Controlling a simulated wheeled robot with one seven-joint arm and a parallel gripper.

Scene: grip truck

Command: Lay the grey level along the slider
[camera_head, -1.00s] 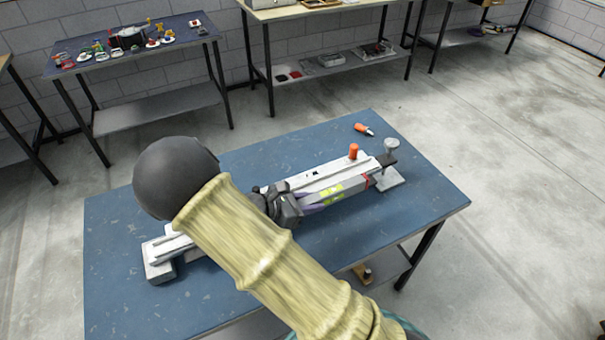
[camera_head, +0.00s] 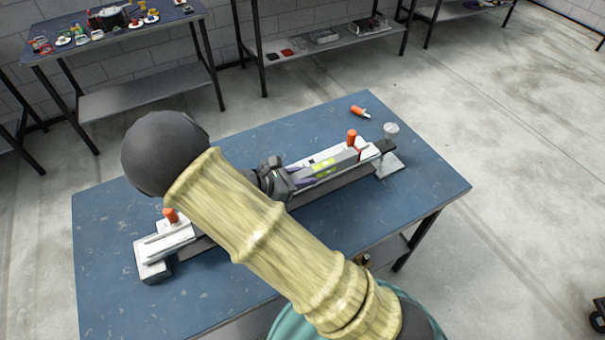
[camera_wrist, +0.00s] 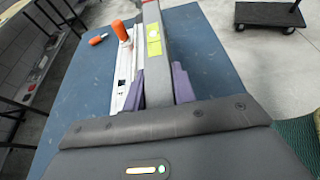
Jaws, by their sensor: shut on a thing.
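The grey level (camera_head: 343,161), a long bar with yellow-green vials, is held by my gripper (camera_head: 303,176) in the head view. My gripper's purple fingers are shut on it, one on each side, as the wrist view (camera_wrist: 158,88) shows. The white slider (camera_head: 371,153) runs lengthwise on the blue table, with an orange peg (camera_head: 351,137) near its right end and another (camera_head: 170,215) near its left. The level lies roughly parallel to the slider and overlaps it in the head view; I cannot tell whether they touch. In the wrist view the slider (camera_wrist: 124,70) shows left of the level (camera_wrist: 153,42). My arm hides the slider's middle.
A dark bar (camera_head: 345,176) runs along the slider's near side. A grey stand with a round knob (camera_head: 391,130) is at the right end. An orange-handled tool (camera_head: 361,112) lies behind. The blue table (camera_head: 280,128) is bare around them.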

